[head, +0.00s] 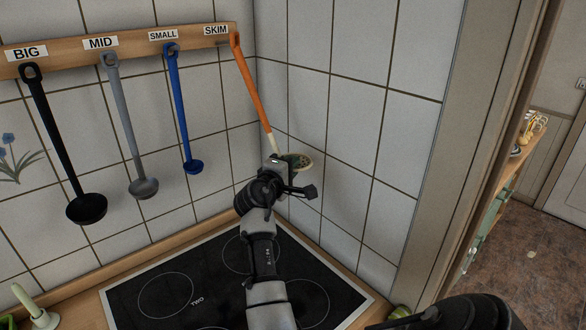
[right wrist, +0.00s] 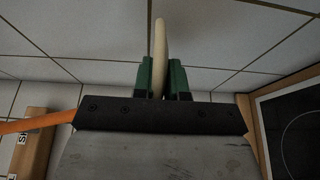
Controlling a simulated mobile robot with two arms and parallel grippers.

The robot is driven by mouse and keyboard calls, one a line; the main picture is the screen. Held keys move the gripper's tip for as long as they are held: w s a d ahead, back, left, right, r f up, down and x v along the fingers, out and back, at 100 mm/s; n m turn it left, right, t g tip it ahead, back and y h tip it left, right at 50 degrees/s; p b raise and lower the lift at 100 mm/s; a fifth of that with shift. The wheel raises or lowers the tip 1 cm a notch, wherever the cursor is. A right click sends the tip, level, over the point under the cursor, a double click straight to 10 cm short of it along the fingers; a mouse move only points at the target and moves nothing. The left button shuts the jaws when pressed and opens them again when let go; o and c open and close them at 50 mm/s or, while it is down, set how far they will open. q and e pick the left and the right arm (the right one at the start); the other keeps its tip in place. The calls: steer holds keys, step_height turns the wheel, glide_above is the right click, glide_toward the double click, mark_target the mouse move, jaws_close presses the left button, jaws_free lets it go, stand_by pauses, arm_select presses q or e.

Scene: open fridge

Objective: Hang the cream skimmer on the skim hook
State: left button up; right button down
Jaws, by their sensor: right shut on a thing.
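The cream skimmer (head: 252,88) has an orange upper handle, a pale lower shaft and a cream round head. It slants down to the right from the SKIM label (head: 216,30), its handle top at the rack's right end. The skim hook is hidden behind that top, so I cannot tell whether the handle is on it. My right gripper (head: 288,165) is shut on the skimmer's head. In the right wrist view the head (right wrist: 160,45) stands edge-on between the green fingers, with the orange handle (right wrist: 35,125) at left. My left gripper is not in view.
The wooden rack (head: 130,46) holds a black ladle (head: 52,130), a grey ladle (head: 124,120) and a blue ladle (head: 182,105). A black hob (head: 165,270) lies below. The tiled corner wall is close behind the skimmer. A door frame (head: 460,130) stands at right.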

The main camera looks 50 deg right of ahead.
steer(key=shift+w+d+b, duration=0.15)
steer(key=shift+w+b, duration=0.75)
steer(key=shift+w, duration=0.35)
